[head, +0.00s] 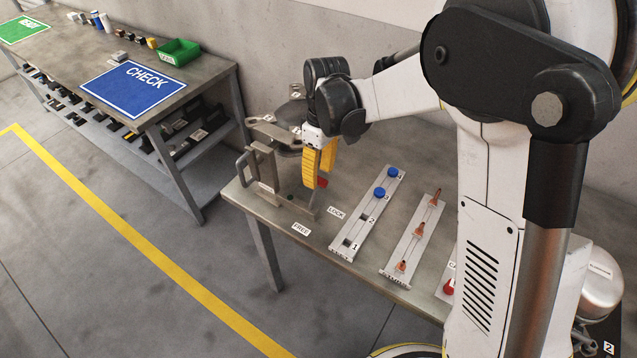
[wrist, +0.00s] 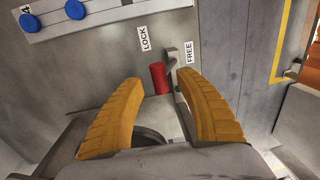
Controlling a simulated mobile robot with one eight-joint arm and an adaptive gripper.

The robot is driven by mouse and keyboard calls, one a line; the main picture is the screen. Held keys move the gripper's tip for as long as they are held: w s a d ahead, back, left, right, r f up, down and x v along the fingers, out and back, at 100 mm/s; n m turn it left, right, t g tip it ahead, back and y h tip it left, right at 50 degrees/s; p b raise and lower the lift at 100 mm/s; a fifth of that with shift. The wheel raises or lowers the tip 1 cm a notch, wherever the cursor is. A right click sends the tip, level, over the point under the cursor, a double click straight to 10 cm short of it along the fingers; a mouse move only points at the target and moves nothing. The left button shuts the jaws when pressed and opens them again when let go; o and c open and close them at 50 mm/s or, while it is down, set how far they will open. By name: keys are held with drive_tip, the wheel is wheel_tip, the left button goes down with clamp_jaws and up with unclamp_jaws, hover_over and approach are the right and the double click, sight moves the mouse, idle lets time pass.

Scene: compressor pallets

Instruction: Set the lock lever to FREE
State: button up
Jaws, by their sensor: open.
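The lock lever has a red grip (wrist: 158,78) and shows in the wrist view beside a grey metal post (wrist: 172,58). The red grip also shows in the head view (head: 322,183), partly hidden by a yellow finger. The LOCK label (wrist: 144,39) is left of the post and the FREE label (wrist: 188,52) is right of it. The red grip is left of the post, on the LOCK side. My gripper (wrist: 159,81) is open, with its yellow fingers on either side of the red grip and gaps left. In the head view my gripper (head: 319,177) points down at the fixture.
A grey fixture with a handle (head: 243,168) stands at the table's left end. A numbered rail with blue knobs (head: 366,215) and a plate with orange-brown pins (head: 412,240) lie to the right. A bench with a blue CHECK mat (head: 133,88) stands at the left.

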sight(314, 195)
drive_tip(key=shift+s+f, duration=0.1)
drive_tip(key=shift+f, duration=1.15)
clamp_jaws()
drive_tip(key=shift+s+a+r, duration=0.1)
